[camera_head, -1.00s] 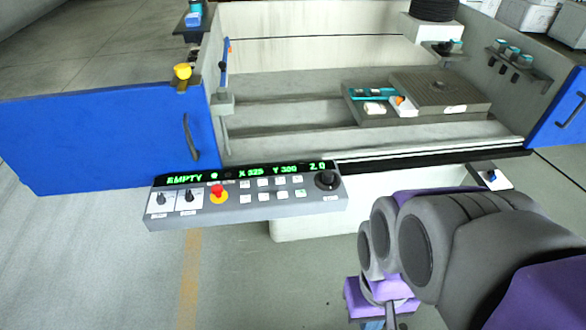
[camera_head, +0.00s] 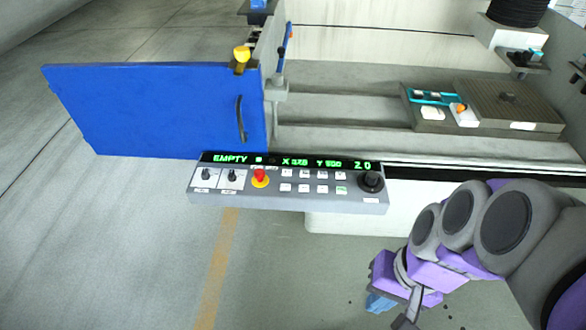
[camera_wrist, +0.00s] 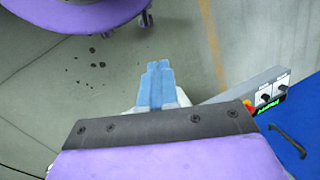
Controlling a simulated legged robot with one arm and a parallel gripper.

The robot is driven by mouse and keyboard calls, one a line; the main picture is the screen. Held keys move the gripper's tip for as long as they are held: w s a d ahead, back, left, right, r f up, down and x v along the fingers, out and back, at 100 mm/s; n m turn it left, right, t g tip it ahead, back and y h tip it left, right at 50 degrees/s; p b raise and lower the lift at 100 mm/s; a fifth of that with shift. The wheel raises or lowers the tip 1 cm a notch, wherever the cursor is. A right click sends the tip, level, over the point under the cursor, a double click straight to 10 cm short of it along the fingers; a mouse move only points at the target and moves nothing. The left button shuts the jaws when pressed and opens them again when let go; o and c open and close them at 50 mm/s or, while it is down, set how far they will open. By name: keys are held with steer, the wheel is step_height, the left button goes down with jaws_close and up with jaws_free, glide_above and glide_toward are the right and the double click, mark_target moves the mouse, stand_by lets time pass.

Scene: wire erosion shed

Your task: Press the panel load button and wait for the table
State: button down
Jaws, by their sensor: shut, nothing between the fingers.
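The grey control panel (camera_head: 280,203) juts out from the machine front, with a lit green display (camera_head: 290,161) reading EMPTY at its left. It carries a red stop button (camera_head: 260,175) on yellow, two knobs, a black joystick (camera_head: 371,181) and small pale push buttons (camera_head: 304,188), one marked green; their labels are too small to read. The panel's corner also shows in the wrist view (camera_wrist: 232,92). The machine's table (camera_head: 350,108) lies inside, behind the panel. My gripper (camera_head: 378,303) is shut and empty, below and apart from the panel; its blue fingers show in the wrist view (camera_wrist: 159,66).
A dark gridded plate (camera_head: 508,100) and a tray of small tools (camera_head: 425,112) lie inside the machine. The floor left and in front is clear.

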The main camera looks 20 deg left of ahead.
steer(key=w+a+r+m+t+y+p, duration=0.1)
steer(key=w+a+r+y, duration=0.15)
steer(key=w+a, duration=0.45)
steer(key=w+a+r+m+y+p, duration=0.1)
steer(key=w+a+y+p, duration=0.15)
steer(key=w+a, duration=0.5)
steer(key=m+t+p, duration=0.5)
steer(key=m+t, duration=0.1)
steer(key=m, duration=0.8)
glide_above(287, 188)
step_height(287, 188, down, 16)
steer(key=shift+f, duration=0.25)
step_height(287, 188, down, 7)
steer(key=b, duration=0.3)
steer(key=shift+a+f, duration=0.1)
steer(key=shift+f, duration=0.1)
steer(key=shift+f+b, duration=0.7)
steer(key=shift+b, duration=0.5)
